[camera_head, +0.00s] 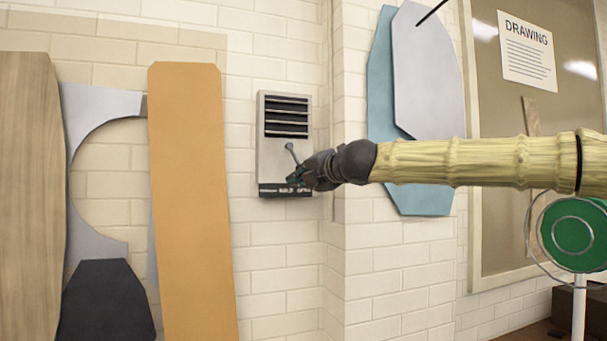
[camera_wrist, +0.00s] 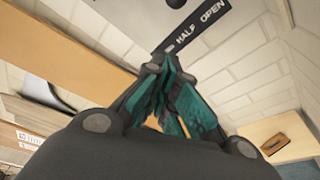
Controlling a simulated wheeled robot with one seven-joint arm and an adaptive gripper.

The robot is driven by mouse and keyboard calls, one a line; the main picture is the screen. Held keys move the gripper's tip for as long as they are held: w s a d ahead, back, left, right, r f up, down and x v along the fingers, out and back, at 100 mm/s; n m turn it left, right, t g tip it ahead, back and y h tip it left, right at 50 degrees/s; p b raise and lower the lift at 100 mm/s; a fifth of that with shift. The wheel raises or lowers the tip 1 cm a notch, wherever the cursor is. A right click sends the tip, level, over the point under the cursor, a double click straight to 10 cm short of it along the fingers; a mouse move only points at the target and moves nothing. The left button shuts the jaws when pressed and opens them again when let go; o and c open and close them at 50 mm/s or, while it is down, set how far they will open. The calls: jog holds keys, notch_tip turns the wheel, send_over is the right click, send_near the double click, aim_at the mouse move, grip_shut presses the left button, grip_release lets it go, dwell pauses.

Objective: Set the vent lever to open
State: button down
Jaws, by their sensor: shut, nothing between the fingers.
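The grey vent box (camera_head: 285,142) hangs on the tiled wall with dark slats in its upper half. The vent lever (camera_head: 293,154) is a thin grey rod with a round upper end on the box's lower half. It slants down to the right, and its lower end is hidden by my gripper. A dark label strip (camera_head: 272,190) runs along the box bottom; in the wrist view the strip (camera_wrist: 192,29) reads HALF and OPEN. My gripper (camera_head: 293,179) is in front of the lower box. Its teal-padded fingers (camera_wrist: 170,62) are shut and empty, just below the strip in the wrist view.
An orange board (camera_head: 188,200) leans on the wall left of the vent. A wall corner stands close to the vent's right, with blue (camera_head: 424,204) and grey (camera_head: 430,70) panels beyond it. A green disc (camera_head: 572,230) stands at far right.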

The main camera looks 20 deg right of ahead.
aim_at(296, 160)
jog(key=w+d+p, duration=0.1)
jog(key=w+p, duration=0.3)
jog(key=w, duration=0.4)
jog(key=shift+d+r+p, duration=0.25)
jog(key=shift+r+p, duration=0.05)
jog(key=shift+r, duration=0.1)
jog(key=shift+d, duration=0.1)
jog(key=shift+r, duration=0.1)
